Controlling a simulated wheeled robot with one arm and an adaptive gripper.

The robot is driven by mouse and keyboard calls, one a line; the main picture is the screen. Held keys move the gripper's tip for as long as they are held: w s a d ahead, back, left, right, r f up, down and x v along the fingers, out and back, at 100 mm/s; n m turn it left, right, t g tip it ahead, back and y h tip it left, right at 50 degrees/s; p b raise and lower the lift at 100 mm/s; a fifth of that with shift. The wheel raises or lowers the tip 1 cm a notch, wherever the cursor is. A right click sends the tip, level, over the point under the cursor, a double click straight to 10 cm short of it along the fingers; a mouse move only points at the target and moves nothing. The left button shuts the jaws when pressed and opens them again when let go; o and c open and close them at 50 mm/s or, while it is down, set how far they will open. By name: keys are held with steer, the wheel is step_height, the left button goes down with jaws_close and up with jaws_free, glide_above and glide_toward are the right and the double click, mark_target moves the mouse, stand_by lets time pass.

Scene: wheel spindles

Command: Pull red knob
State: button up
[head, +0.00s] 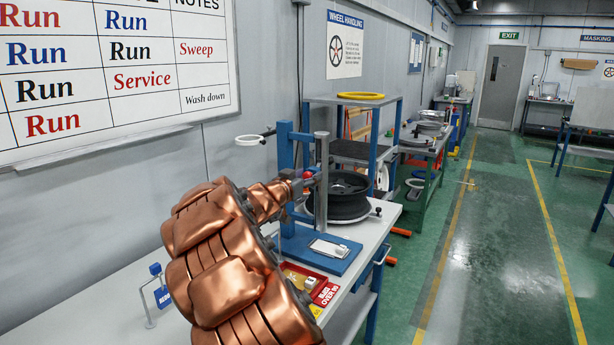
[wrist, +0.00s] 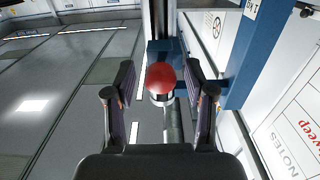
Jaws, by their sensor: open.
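The red knob (wrist: 161,79) is a round ball on a metallic stem in the wrist view. It lies between the two fingers of my gripper (wrist: 160,95), toward their tips. The fingers are open, with a visible gap on each side of the knob. In the head view the red knob (head: 308,174) shows as a small red spot on the blue and grey spindle stand (head: 286,150). My copper-coloured arm reaches up to it and hides most of my gripper there.
A dark wheel (head: 345,205) lies beside the stand on the white bench (head: 385,222). A red tray (head: 318,286) sits in front of the stand's blue base. A whiteboard (head: 110,75) hangs on the left wall.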

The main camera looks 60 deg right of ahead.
jaws_close()
stand_by(0.5)
